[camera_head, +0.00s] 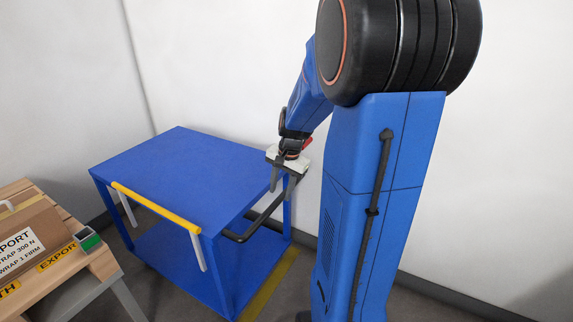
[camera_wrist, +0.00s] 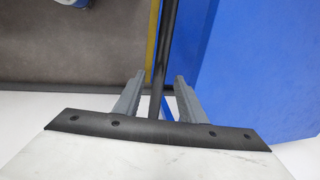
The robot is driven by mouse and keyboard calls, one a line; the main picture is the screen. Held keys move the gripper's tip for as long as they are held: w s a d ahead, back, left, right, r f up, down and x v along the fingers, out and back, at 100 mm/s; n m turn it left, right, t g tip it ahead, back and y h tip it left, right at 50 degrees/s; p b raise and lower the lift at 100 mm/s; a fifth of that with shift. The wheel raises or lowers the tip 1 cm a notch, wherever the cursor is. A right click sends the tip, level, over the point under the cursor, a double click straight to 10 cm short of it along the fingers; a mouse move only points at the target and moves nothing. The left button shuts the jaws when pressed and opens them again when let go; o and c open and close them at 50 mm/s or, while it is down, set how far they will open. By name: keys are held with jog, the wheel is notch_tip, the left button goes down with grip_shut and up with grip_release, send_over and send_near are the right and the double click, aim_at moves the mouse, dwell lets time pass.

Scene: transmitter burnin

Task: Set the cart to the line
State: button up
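The blue cart (camera_head: 180,165) stands near the wall, with a flat bare top and a lower shelf (camera_head: 180,258). A yellow bar (camera_head: 155,208) on white brackets runs along its left side, and a black bar handle (camera_head: 262,222) sticks out on its right side. A yellow line (camera_head: 270,288) lies on the floor along the cart's right side; it also shows in the wrist view (camera_wrist: 151,45). My gripper (camera_head: 282,190) is at the black handle. In the wrist view its fingers (camera_wrist: 158,80) are apart, with the handle (camera_wrist: 163,50) between them and visible gaps on both sides.
A slatted wooden surface (camera_head: 105,264) at the left bears a cardboard box (camera_head: 40,232) and a small green-and-dark item (camera_head: 88,239). It stands close to the cart's left side. A white wall (camera_head: 220,60) is behind the cart. Grey floor shows in the wrist view (camera_wrist: 80,50).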

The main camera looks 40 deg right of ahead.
notch_tip(320, 180, up, 14)
jog(key=s+d, duration=0.1)
jog(key=s, duration=0.1)
jog(key=shift+s, duration=0.3)
jog(key=shift+a, duration=0.1)
